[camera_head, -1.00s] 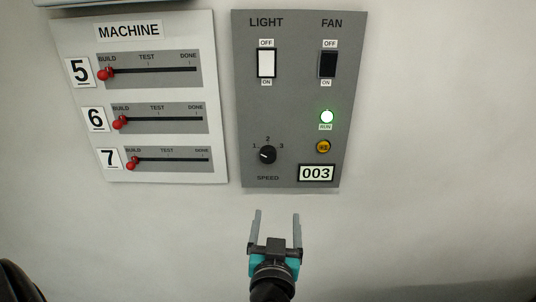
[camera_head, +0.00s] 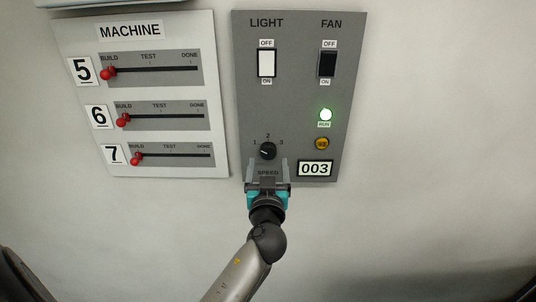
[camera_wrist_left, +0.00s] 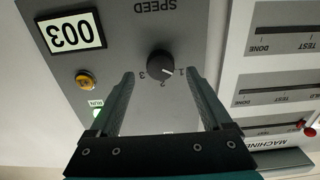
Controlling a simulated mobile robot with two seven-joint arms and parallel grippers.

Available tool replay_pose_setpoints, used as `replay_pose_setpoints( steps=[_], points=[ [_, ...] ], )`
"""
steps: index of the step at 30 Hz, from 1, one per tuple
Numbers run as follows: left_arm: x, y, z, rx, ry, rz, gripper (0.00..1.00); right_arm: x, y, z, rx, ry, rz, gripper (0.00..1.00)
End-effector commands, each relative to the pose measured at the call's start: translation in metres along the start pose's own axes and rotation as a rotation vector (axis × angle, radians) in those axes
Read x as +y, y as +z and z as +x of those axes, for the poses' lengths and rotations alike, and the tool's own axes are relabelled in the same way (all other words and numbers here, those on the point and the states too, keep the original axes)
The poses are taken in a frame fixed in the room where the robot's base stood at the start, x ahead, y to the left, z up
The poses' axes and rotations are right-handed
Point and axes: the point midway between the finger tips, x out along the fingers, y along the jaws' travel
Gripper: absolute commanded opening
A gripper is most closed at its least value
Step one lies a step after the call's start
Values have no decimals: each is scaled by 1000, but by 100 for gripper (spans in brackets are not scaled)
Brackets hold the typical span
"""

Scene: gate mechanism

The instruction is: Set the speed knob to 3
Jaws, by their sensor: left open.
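The black speed knob (camera_head: 267,151) sits low on the grey LIGHT/FAN panel (camera_head: 300,100), with the marks 1, 2 and 3 around it. Its white pointer is turned toward 1; the wrist view also shows the knob (camera_wrist_left: 161,65) with its pointer toward 1. My left gripper (camera_head: 268,167) is open just below the knob in the head view, its fingers pointing up. In the wrist view the knob appears between the two spread fingertips; I cannot tell whether they touch it. The gripper partly covers the SPEED label. My right gripper is not in view.
Right of the knob are a yellow button (camera_head: 321,143) and a display reading 003 (camera_head: 315,169). A green RUN lamp (camera_head: 325,115) is lit. Light (camera_head: 267,63) and fan (camera_head: 327,63) switches are above. The MACHINE panel (camera_head: 222,100) with red-knobbed sliders is left.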

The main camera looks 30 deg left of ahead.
Motion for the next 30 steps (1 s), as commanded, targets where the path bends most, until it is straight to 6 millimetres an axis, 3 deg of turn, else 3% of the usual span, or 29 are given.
replay_pose_setpoints(
  steps=[9,21,30],
  points=[
    [0,0,32,0,0,0,83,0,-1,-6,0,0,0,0],
    [0,0,36,-1,0,-1,81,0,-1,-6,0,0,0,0],
    [0,0,36,-1,0,-1,48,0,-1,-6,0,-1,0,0]
  ],
)
